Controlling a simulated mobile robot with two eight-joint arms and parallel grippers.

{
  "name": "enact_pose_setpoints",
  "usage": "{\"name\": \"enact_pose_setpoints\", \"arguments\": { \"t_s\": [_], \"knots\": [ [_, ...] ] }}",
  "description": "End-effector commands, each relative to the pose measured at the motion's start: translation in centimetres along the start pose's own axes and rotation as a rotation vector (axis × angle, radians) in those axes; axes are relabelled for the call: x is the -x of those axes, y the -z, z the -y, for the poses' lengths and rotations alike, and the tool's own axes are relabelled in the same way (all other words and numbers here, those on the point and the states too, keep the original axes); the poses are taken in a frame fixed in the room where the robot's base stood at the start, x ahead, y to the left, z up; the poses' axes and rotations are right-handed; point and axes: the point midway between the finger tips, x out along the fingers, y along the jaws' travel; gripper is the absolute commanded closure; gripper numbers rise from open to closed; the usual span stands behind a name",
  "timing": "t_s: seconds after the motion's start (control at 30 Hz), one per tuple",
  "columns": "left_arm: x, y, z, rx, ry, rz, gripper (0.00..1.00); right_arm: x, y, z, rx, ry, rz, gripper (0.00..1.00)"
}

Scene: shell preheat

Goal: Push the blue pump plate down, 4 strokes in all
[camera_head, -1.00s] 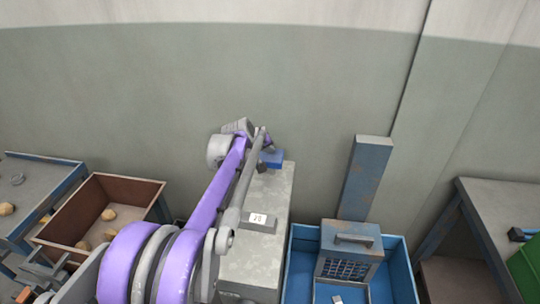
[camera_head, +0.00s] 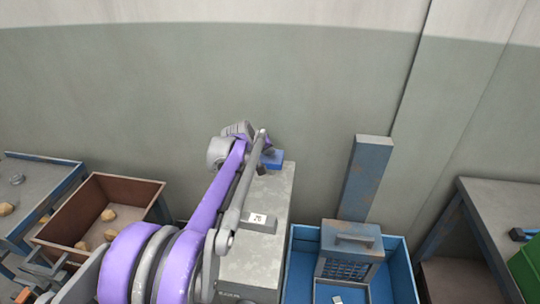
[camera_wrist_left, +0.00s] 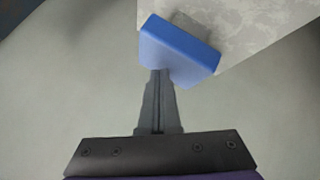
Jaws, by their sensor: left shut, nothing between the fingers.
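The blue pump plate (camera_head: 276,156) sits at the far end of a grey block (camera_head: 262,215), partly hidden by my left arm in the head view. The plate also shows in the left wrist view (camera_wrist_left: 180,45), a blue slab jutting past the block's edge. My left gripper (camera_head: 262,171) is beside the plate in the head view. In the left wrist view its fingers (camera_wrist_left: 160,74) are shut and empty, their tips overlapping the plate's lower edge. I cannot tell whether they touch it. My right gripper is not in view.
A small white counter (camera_head: 257,218) is on the block; its figure is unclear. A blue bin (camera_head: 402,262) with a grey caged box (camera_head: 350,245) stands to the right. A rusty bin (camera_head: 128,190) with several round lumps stands left. A wall closes the back.

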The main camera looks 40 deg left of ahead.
Motion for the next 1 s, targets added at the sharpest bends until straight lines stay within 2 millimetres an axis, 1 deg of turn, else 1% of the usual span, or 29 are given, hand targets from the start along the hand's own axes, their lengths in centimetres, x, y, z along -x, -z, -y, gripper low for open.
{"name": "enact_pose_setpoints", "arguments": {
  "t_s": [1.0],
  "knots": [
    [-0.92,-0.74,0.62,0.0,0.0,0.002,1.0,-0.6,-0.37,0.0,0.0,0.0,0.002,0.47]
  ]
}}
